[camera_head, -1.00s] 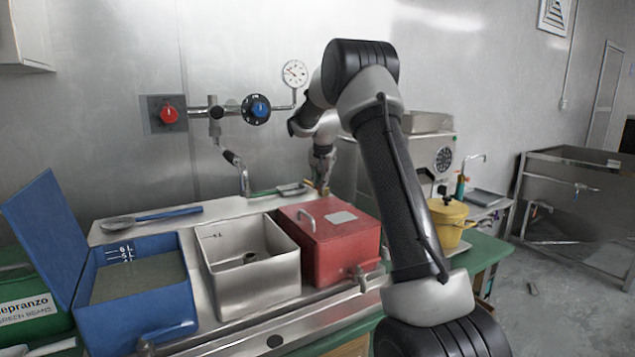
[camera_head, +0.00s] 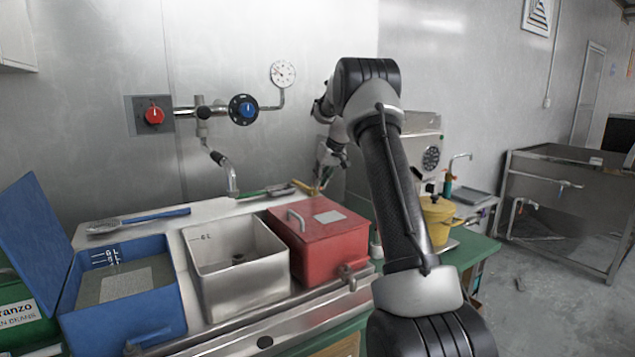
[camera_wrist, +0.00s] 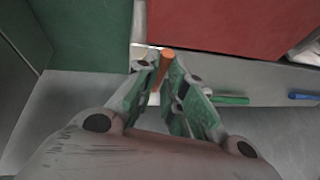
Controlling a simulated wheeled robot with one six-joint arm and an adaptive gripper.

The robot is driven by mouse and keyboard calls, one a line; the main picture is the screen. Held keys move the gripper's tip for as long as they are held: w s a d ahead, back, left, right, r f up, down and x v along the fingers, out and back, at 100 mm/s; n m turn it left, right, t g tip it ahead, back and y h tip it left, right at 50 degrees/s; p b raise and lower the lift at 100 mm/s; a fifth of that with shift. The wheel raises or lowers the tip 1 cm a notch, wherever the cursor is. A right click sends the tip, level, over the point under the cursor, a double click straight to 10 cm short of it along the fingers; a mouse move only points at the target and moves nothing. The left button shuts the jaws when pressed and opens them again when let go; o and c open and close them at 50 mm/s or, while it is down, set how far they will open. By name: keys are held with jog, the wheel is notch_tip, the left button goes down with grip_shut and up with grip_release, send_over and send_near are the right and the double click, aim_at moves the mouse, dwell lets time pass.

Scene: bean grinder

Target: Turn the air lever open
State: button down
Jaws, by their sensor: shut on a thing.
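My gripper (camera_wrist: 160,95) points down beside the red lidded box in the camera_head view, near the back of the steel counter; it also shows in that view (camera_head: 318,186). In the wrist view its fingers are closed around an orange rod-like handle (camera_wrist: 166,64), which stands between the fingertips. I cannot tell for certain that this handle is the air lever; its base is hidden. On the wall are a red knob (camera_head: 154,116) and a blue round knob (camera_head: 244,109) on a pipe, with a gauge (camera_head: 283,74) to their right. My gripper is apart from these.
The red box (camera_head: 318,240), an open steel basin (camera_head: 238,262) and an open blue bin (camera_head: 128,290) stand in a row. A yellow pot (camera_head: 438,220) stands right of my arm.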

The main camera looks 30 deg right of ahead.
jog(key=shift+d+n, duration=0.2)
jog(key=shift+n, duration=0.3)
jog(key=c, duration=1.5)
grip_release()
jog(key=shift+r, duration=0.1)
jog(key=v, duration=1.2)
jog(key=shift+w+d, duration=0.1)
jog(key=shift+d, duration=0.1)
